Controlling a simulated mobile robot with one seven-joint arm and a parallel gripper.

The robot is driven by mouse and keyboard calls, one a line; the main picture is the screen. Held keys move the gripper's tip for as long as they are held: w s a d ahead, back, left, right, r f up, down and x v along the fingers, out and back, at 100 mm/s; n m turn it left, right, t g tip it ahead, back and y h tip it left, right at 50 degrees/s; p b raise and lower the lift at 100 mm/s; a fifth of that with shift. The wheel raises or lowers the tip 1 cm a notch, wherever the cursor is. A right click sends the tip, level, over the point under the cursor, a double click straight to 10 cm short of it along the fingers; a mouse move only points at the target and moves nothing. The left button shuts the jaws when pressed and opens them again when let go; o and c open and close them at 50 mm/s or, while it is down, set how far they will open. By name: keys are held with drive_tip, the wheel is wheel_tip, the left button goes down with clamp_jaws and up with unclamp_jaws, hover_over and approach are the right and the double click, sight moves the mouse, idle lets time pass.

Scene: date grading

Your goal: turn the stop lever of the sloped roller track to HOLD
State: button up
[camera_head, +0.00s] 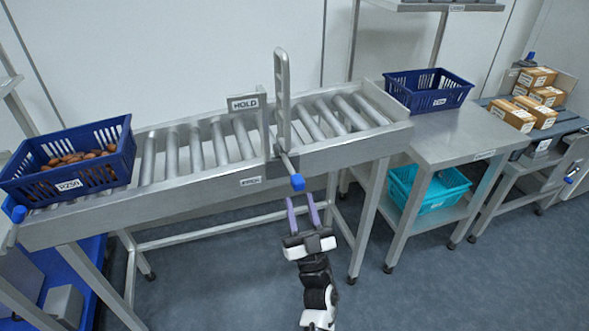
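The sloped roller track (215,180) runs across the view, higher at the right. Its stop lever (288,163) is a short metal rod with a blue knob (297,183) at its end. The rod points down and out over the front rail, to the right of the lower label (250,181), which seems to read OPEN. The HOLD sign (245,104) stands above the rollers, behind and left of the lever. A tall slotted metal plate (283,95) stands upright at the lever's pivot. My gripper (302,200) has two purple fingers spread apart, empty, just below the knob.
A blue crate of dates (124,172) sits at the track's low left end. An empty-looking blue crate (464,87) stands on the right table (455,130), with a turquoise crate (445,195) on its lower shelf. Cartons (510,115) stand far right. The floor before the track is clear.

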sight(293, 171)
drive_tip(key=p+x, duration=0.1)
drive_tip(key=x, duration=0.7)
drive_tip(key=shift+c, duration=0.3)
clamp_jaws()
